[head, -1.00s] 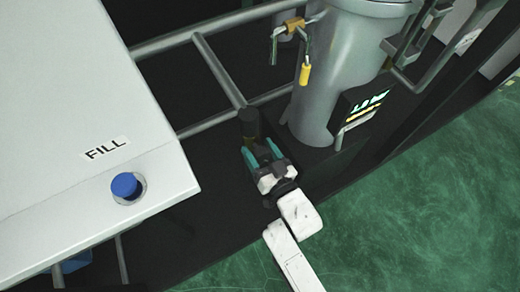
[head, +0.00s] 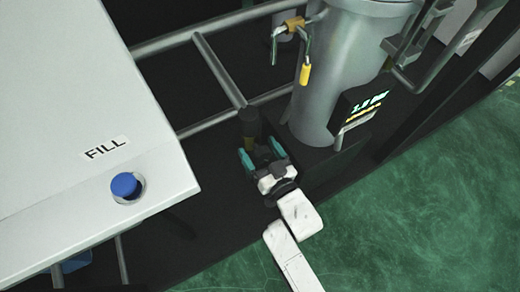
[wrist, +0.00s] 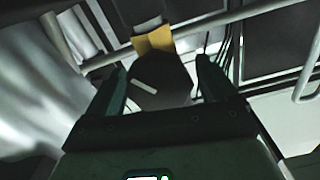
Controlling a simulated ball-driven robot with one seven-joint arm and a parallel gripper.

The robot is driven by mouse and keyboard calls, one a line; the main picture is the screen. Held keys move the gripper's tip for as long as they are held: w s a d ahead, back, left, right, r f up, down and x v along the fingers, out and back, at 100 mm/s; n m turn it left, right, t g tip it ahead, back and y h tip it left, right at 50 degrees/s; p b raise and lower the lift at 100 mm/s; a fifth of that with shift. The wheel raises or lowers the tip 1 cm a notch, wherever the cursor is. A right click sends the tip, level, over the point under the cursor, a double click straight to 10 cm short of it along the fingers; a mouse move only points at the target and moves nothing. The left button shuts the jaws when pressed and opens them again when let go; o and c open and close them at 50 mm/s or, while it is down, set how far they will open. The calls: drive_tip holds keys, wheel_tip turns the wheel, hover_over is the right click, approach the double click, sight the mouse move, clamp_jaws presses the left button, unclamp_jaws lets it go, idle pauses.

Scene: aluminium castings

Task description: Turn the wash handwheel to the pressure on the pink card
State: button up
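A dark part with a pale mark (wrist: 148,88), which looks like the wash handwheel, shows in the wrist view with a yellow brass part (wrist: 155,40) beyond it. My gripper (wrist: 163,75) has its fingers apart on either side of the dark part, with gaps visible near the tips. In the head view my gripper (head: 262,154) has its teal fingers spread, just below a dark cylindrical part (head: 248,117). A small lit display (head: 368,103) on the grey vessel shows green digits, perhaps 1.5 BAR. I see no pink card.
A white panel (head: 80,200) with a FILL label (head: 106,147) and a blue button (head: 124,185) fills the left. The grey vessel (head: 345,70) stands at upper right near a yellow-handled valve (head: 304,75). Grey rails (head: 218,68) cross behind; green floor (head: 420,220) is open at lower right.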

drive_tip(key=p+v, duration=0.1)
drive_tip(key=v, duration=0.9)
drive_tip(key=shift+s+d, duration=0.25)
drive_tip(key=shift+s, duration=0.05)
idle(0.4)
drive_tip(key=d+f+m+g+h, duration=0.35)
drive_tip(key=d+h, duration=0.35)
drive_tip(key=d, duration=0.6)
drive_tip(key=s+d+r+m+g+h, duration=0.1)
drive_tip(key=s+d+g+h, duration=0.1)
drive_tip(key=s+d+g, duration=0.5)
drive_tip(key=s+d+r+m+g+h, duration=0.1)
drive_tip(key=s+d+g, duration=0.25)
drive_tip(key=s, duration=0.55)
wheel_tip(320, 180, up, 14)
drive_tip(key=s+p, duration=0.1)
drive_tip(key=p, duration=1.3)
drive_tip(key=shift+d, duration=0.45)
